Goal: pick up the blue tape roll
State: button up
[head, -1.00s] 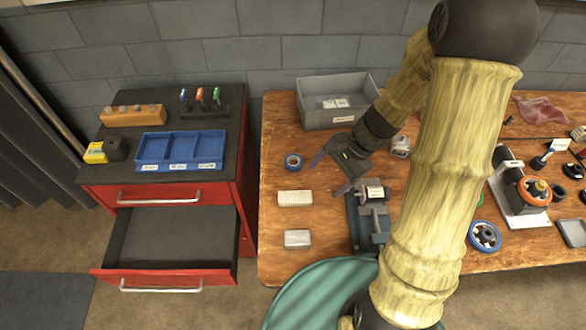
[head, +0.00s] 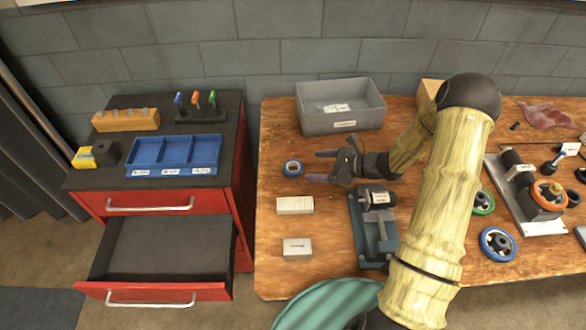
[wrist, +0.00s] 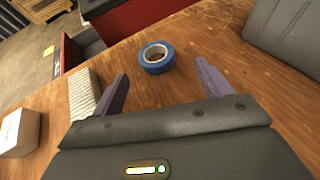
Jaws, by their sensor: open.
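The blue tape roll (head: 293,168) lies flat on the wooden table, near its left side in the head view. In the wrist view the blue tape roll (wrist: 156,57) is just beyond the fingertips, between their two lines. My gripper (head: 318,166) is open and empty, to the right of the roll, its fingers pointing left toward it. In the wrist view my gripper (wrist: 162,70) shows both fingers spread wide, with bare wood between them. The roll is apart from both fingers.
A ribbed white block (head: 295,205) and a pale box (head: 297,248) lie in front of the roll. A grey bin (head: 340,105) stands behind. The red drawer cabinet (head: 150,205), left, has one drawer open.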

aim_at(287, 166)
jog(key=shift+x, duration=0.9)
jog(key=shift+s+x, duration=0.15)
jog(key=shift+x, duration=1.15)
jog(key=shift+s+x, duration=0.15)
jog(key=shift+x, duration=1.2)
jog(key=shift+a+r, duration=0.1)
jog(key=shift+a, duration=0.05)
jog(key=c, duration=1)
jog(key=shift+c, duration=0.2)
jog(key=shift+r, duration=0.1)
